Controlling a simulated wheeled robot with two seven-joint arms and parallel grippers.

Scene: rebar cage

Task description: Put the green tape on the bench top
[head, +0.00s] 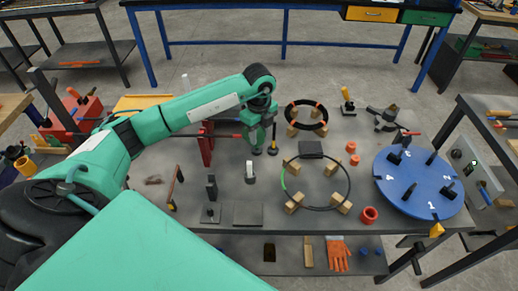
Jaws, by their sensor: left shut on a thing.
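My left gripper (265,148) points down above the middle of the grey bench top (232,236). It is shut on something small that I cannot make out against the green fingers. I cannot pick out a separate roll of green tape. A green band (284,178) shows on the left side of a thin dark ring (349,188), which rests on several wooden blocks, right of and nearer than the gripper. A small light upright piece (250,172) stands just below the gripper in the picture. My right gripper is not in view.
A red stand (206,147) is left of the gripper. A dark ring with orange marks (290,113) lies behind right. A blue round plate with black pegs (408,188) fills the right end.

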